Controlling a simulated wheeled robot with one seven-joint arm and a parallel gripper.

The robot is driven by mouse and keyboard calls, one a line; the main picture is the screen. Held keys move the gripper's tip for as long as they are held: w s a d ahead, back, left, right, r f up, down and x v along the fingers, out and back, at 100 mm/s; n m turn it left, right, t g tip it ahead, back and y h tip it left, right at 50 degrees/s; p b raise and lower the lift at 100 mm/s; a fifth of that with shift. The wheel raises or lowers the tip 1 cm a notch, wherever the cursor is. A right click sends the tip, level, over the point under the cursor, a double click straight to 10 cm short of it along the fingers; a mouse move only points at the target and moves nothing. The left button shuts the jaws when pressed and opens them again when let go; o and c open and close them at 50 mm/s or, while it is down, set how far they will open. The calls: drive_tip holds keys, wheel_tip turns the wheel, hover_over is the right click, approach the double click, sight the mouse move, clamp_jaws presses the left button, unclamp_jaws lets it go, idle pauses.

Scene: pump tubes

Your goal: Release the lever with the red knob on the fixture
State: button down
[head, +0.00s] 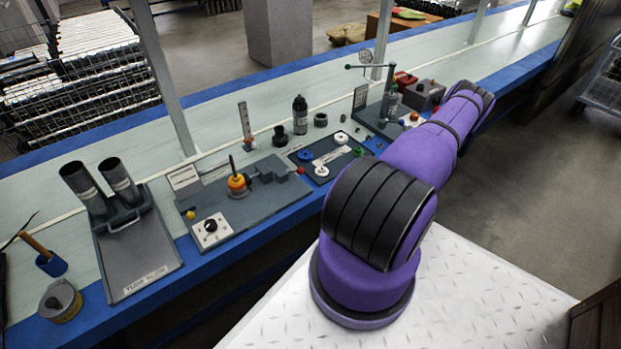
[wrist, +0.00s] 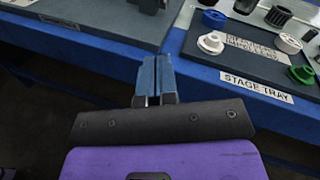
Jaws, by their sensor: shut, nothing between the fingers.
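The fixture (head: 262,207) is a grey plate on the bench in the head view, with an orange and red stack on a post. A small red knob (head: 300,171) shows at the plate's right end, by a grey block with a dark bar. In the wrist view a plate corner (wrist: 95,18) lies at upper left, with a black part on its edge; no red knob shows there. My gripper (wrist: 157,68) is shut and empty, its blue fingers together over the blue front edge of the bench. The head view does not show my gripper.
The stage tray (head: 320,173) with white, green and blue rings lies right of the fixture; it also shows in the wrist view (wrist: 244,62). A black bottle (head: 300,115) stands behind. A tube rack (head: 143,262) is at left. A narrow gap separates fixture and tray.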

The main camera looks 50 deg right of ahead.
drive_tip(key=shift+w, duration=0.1)
approach(295, 171)
drive_tip(key=shift+w+d+f, duration=0.1)
drive_tip(key=shift+w+f, duration=0.1)
drive_tip(key=shift+w, duration=0.9)
drive_tip(key=shift+w+r, duration=0.4)
